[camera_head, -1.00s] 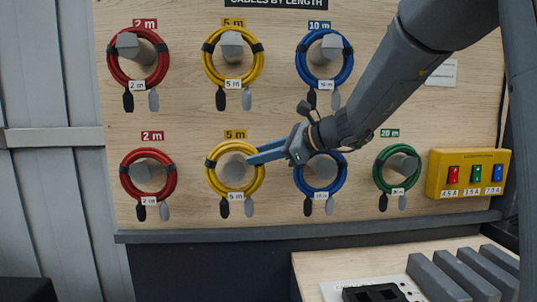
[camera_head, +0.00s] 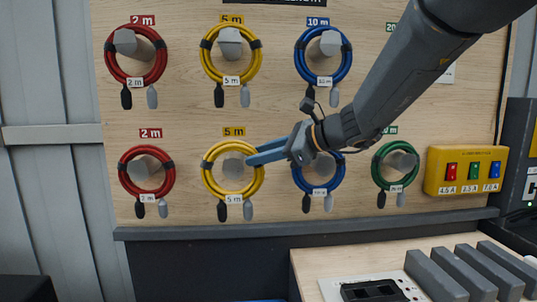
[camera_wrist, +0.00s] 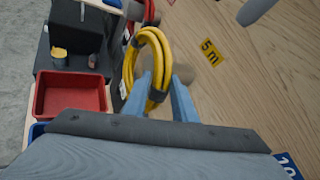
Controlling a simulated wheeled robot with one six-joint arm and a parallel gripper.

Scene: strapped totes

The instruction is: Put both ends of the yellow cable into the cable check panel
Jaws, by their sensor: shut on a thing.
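The lower yellow cable (camera_head: 208,180) is a coil tied with black straps, with a "5 m" tag and one black and one grey plug hanging below it. It is around a grey peg on the wooden board. My gripper (camera_head: 251,157) reaches in from the right and is shut on the coil's upper right side. In the wrist view the yellow coil (camera_wrist: 131,62) stands between my fingers (camera_wrist: 160,88), near a black strap. A second yellow coil (camera_head: 207,67) hangs above on its own peg. I cannot tell for sure which unit is the cable check panel.
Red coils (camera_head: 124,182) hang left, blue coils (camera_head: 299,186) and a green coil (camera_head: 379,172) right. A yellow box (camera_head: 467,186) has coloured switches. A bench (camera_head: 315,262) with grey blocks (camera_head: 465,273) stands below right. The wrist view shows a red bin (camera_wrist: 72,97).

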